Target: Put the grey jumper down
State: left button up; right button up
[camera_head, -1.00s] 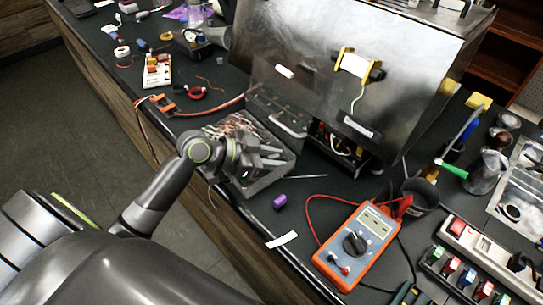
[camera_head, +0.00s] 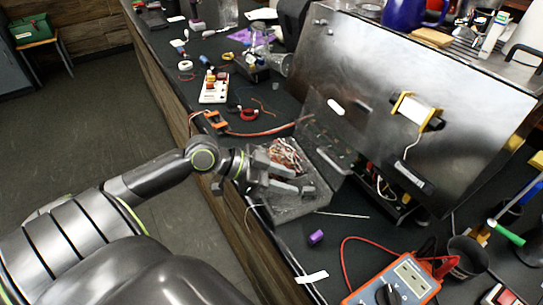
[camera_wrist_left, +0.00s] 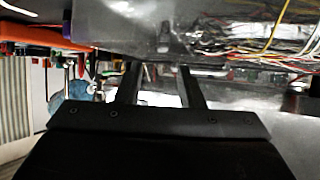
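My left gripper (camera_head: 301,181) is over a grey tray (camera_head: 292,211) at the bench's front edge. Its two fingers stand apart with a gap between them. In the left wrist view, my left gripper (camera_wrist_left: 159,72) also shows spread fingers, and I make out nothing held between them. I cannot pick out the grey jumper for sure against the grey tray and fingers. Loose wires (camera_head: 287,153) lie in the tray behind the fingers; coloured wires (camera_wrist_left: 255,45) fill the upper right of the wrist view. My right gripper is not in view.
A large metal brewer housing (camera_head: 400,75) stands behind the tray. A purple block (camera_head: 316,237) lies in front of it, and an orange multimeter (camera_head: 398,283) to the right. Bare bench shows around the purple block.

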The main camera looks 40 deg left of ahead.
pick_arm(q)
jog(key=shift+v, duration=1.75)
